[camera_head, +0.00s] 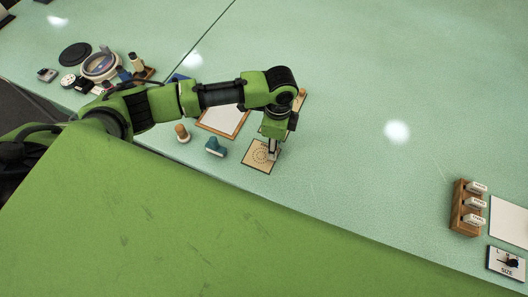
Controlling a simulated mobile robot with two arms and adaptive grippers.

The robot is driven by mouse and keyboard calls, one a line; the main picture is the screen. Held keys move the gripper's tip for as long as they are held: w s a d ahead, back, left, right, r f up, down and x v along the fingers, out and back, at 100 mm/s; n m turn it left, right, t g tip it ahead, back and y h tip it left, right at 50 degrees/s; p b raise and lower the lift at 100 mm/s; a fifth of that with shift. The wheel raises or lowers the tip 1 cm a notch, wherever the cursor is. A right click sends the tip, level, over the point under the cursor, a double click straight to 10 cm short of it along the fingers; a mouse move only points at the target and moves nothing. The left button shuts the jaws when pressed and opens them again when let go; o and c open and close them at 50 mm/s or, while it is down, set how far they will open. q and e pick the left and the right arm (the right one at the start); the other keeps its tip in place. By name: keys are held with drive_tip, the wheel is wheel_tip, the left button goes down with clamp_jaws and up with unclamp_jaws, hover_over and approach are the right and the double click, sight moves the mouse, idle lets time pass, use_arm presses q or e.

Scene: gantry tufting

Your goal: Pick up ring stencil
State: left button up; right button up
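The ring stencil (259,157) is a tan square card with a dotted ring pattern, lying on the pale green table near its front edge. My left gripper (272,155) points down over the right part of the card and covers some of it. I cannot tell whether the fingertips touch the card. The fingers are small and partly merged with the card, so whether they are open or shut is unclear. My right gripper is not in view.
A teal-handled tool (216,147) and a wooden peg (182,132) stand left of the card. A framed white sheet (222,121) lies behind. A wooden rack (466,208) with white labelled blocks and a SIZE dial box (506,263) sit at the far right. The table between is clear.

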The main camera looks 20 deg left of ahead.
use_arm(q)
clamp_jaws()
drive_tip(key=shift+r, duration=0.1)
